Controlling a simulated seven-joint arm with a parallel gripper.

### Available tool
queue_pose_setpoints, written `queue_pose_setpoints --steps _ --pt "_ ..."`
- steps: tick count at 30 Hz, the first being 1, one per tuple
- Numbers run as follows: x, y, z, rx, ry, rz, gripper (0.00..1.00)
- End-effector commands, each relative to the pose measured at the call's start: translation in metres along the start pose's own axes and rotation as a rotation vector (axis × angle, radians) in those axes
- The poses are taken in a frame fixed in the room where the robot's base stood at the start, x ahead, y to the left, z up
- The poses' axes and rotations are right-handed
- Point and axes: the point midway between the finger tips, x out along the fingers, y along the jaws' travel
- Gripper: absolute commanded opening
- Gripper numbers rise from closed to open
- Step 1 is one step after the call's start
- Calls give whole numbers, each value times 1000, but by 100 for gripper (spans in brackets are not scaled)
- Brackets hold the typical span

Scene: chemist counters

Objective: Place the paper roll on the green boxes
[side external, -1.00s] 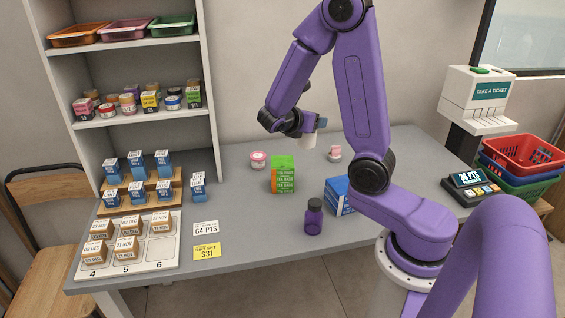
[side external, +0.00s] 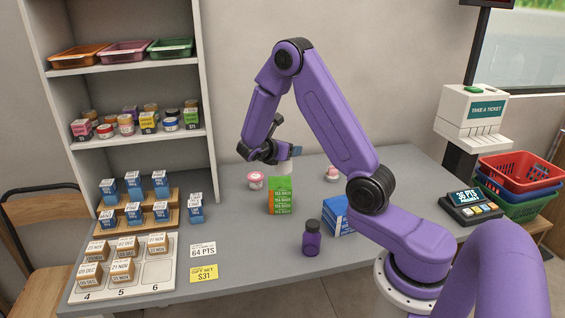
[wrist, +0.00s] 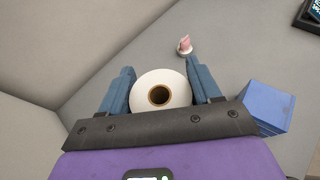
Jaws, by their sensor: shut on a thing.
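My gripper (wrist: 159,78) is shut on a white paper roll (wrist: 178,82), one finger on each side of it. The roll's brown core faces the wrist camera. In the side external view the roll (side external: 286,168) is upright at the top edge of the green boxes (side external: 282,196), which are green with an orange part. I cannot tell whether the roll touches them or is just above or behind them. The green boxes are hidden in the wrist view.
A pink-lidded jar (side external: 256,180) stands left of the green boxes. A purple bottle (side external: 311,238) and blue boxes (side external: 338,214) stand to the front right. Another pink item (side external: 332,173) is behind. Shelves (side external: 140,140) are at left.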

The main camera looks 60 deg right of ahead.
Motion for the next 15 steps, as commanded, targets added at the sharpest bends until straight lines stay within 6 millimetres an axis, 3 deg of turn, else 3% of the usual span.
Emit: queue_pose_setpoints --steps 15 --pt "28 21 -36 -3 0 -3 30"
